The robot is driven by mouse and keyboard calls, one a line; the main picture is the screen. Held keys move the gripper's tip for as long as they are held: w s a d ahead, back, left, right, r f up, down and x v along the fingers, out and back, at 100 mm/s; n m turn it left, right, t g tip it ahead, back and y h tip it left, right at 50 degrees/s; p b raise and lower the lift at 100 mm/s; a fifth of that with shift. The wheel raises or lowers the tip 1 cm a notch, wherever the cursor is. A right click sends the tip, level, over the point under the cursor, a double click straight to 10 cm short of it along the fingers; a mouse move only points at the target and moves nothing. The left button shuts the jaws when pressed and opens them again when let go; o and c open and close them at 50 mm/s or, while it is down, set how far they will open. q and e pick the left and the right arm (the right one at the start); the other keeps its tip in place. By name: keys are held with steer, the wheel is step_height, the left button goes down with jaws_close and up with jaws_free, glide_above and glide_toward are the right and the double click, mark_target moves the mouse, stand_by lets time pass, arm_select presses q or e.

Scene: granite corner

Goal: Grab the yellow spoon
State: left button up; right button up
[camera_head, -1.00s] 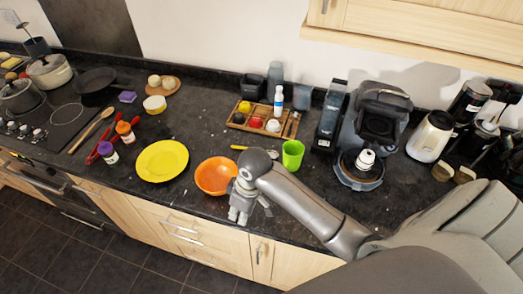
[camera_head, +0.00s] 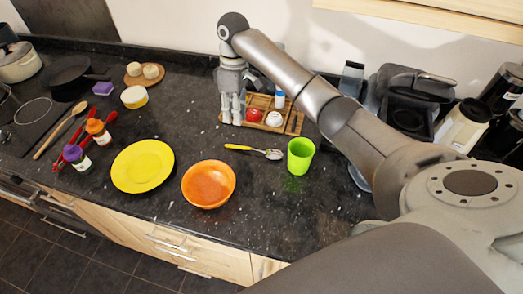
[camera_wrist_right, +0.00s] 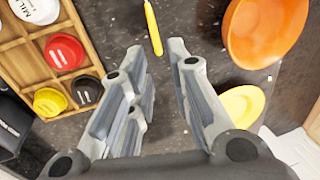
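The yellow spoon (camera_head: 238,147) lies flat on the dark counter between the orange bowl and the green cup. Its handle is yellow and its bowl end is silver, pointing toward the cup. My right gripper (camera_head: 232,120) points down at the left end of the wooden tray, behind the spoon and apart from it. In the right wrist view, my right gripper (camera_wrist_right: 160,58) has its fingers spread with nothing between them. The yellow handle (camera_wrist_right: 152,28) shows just beyond the fingertips, and the rest of the spoon is out of that view. My left gripper is not in view.
The orange bowl (camera_head: 209,184), yellow plate (camera_head: 142,166) and green cup (camera_head: 300,156) stand around the spoon. The wooden tray (camera_head: 294,122) with several small containers is behind it. Counter around the spoon's handle is clear.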

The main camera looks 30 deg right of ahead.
mark_target(233, 146)
step_height(233, 146, down, 5)
steer(key=shift+a+r+p, duration=0.15)
steer(key=shift+p, duration=0.5)
steer(key=shift+s+a+f, duration=0.15)
steer(key=shift+f, duration=0.45)
steer(key=shift+a+f+p, duration=0.1)
steer(key=shift+f+p, duration=0.15)
steer(key=shift+p, duration=0.05)
steer(key=f, duration=0.1)
steer(key=f+p, duration=0.1)
steer(key=f, duration=0.2)
steer(key=shift+a+f+p, duration=0.1)
steer(key=shift+a+p, duration=0.2)
steer(key=shift+a, duration=0.05)
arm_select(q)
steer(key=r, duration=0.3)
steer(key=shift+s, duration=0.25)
arm_select(e)
steer(key=shift+f, duration=0.3)
steer(key=shift+c, duration=0.4)
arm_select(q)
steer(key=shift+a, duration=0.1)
arm_select(e)
jaws_close()
